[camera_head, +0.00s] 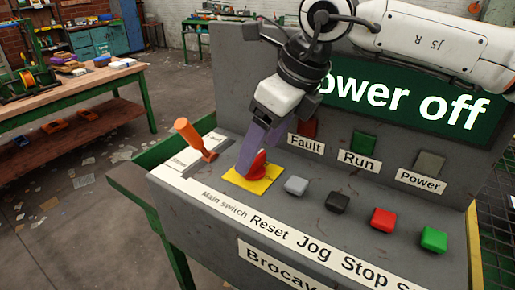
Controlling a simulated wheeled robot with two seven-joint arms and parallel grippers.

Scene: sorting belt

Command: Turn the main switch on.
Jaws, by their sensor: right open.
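The main switch is a red rotary knob (257,164) on a yellow plate (250,181), above the label "Main switch". My right gripper (251,153) reaches down from above with its purple fingers at the knob. The jaws are open, and the fingers cover part of the knob's left and upper side. I cannot tell whether they touch it. The green screen (428,103) shows "ower off", its first letter hidden behind my arm. My left gripper is not in view.
An orange lever (188,132) stands to the left of the knob. To its right are a grey (296,185), a black (338,203), a red (383,220) and a green button (433,239). Fault (309,127), Run (363,143) and Power (429,163) lamps sit behind. A wooden workbench (75,94) stands at left.

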